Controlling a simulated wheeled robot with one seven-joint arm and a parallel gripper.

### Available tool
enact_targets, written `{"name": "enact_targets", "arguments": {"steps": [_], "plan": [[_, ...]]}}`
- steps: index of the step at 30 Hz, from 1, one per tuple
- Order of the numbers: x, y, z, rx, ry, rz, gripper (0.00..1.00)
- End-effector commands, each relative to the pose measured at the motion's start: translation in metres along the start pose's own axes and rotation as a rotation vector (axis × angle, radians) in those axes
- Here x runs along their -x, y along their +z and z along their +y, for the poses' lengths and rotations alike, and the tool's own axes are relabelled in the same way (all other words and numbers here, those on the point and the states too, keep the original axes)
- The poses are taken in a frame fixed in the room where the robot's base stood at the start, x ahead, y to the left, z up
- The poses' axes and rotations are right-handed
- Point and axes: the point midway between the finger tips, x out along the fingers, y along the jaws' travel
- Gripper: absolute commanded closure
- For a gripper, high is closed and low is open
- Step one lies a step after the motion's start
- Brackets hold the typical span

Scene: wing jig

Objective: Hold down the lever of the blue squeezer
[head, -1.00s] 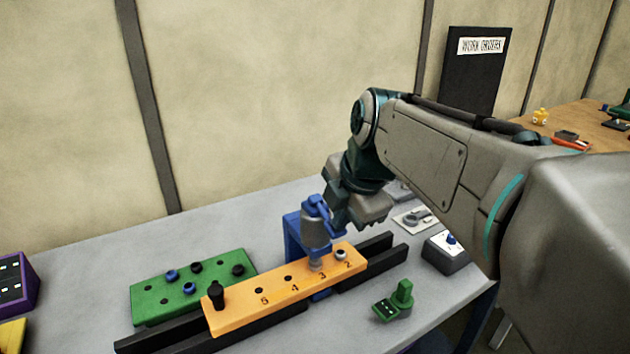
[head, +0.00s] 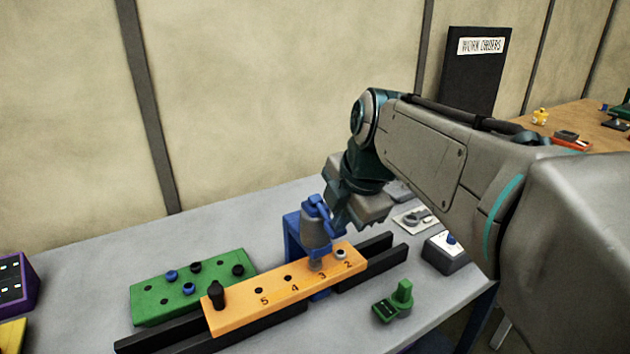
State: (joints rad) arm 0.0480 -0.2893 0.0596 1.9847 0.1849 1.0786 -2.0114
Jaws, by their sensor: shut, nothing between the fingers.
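The blue squeezer (head: 293,238) stands behind the orange numbered bar, its grey head (head: 316,234) over the hole marked 3. Its blue lever (head: 318,206) shows at the top, just left of my gripper. My gripper (head: 340,222) is shut and empty, close against the lever's right side; the fingertips are partly hidden, and I cannot tell if they touch it. The orange bar (head: 225,318) lies on black rails, with a black peg (head: 216,294) at its left end and a pale ring at hole 2 (head: 341,254).
A green block (head: 150,310) with blue and black collars lies left of the squeezer. A small green tool (head: 393,302) and a grey box with a blue knob (head: 448,250) stand to the right. The black rails (head: 160,338) run along the bench (head: 80,265).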

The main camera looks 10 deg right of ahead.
Motion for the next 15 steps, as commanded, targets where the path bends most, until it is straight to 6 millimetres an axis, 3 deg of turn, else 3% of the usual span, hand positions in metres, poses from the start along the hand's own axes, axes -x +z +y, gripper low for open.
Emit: {"name": "enact_targets", "arguments": {"steps": [8, 15], "plan": [[-0.001, -0.001, -0.002, 0.0, -0.009, 0.003, 1.0], [0.035, 0.001, 0.004, -0.001, -0.003, 0.002, 1.0]]}}
